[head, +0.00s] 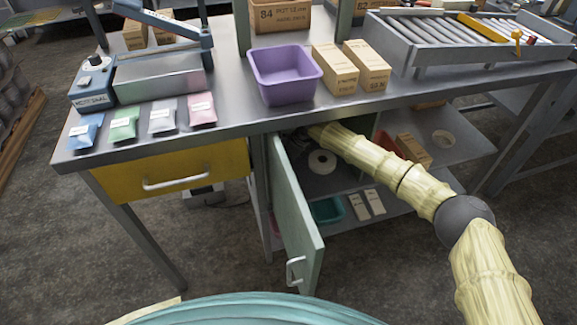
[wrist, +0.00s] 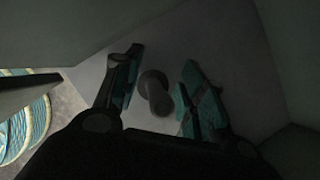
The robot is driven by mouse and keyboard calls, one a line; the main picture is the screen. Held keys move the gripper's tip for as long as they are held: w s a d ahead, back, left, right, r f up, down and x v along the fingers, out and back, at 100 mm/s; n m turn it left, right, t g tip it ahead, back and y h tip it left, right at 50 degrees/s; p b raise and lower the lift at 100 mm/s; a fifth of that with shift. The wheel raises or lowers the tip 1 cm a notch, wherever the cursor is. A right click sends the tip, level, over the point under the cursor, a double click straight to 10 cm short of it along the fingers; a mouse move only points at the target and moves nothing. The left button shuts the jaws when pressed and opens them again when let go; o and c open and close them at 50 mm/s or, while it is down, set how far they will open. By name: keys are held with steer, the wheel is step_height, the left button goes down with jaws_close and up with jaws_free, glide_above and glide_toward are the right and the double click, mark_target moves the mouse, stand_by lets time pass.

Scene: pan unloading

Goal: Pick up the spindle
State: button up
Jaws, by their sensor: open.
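A small dark grey spindle (wrist: 155,92) shows in the wrist view, with a rounded head and a narrower part, on a grey surface inside the dim cabinet. My gripper (wrist: 162,60) is open, with one teal-padded finger to the left of the spindle and one to the right. Gaps show between the spindle and both fingers, and nothing is held. In the head view my arm reaches into the open cabinet under the bench, and the spindle and fingers cannot be made out there.
The green cabinet door (head: 297,205) stands open left of my arm. The bench top (head: 235,107) lies above the cabinet. A purple bin (head: 285,78) stands on top.

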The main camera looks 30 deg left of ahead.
steer(key=shift+a+f, duration=0.2)
steer(key=shift+f, duration=0.2)
jaws_close()
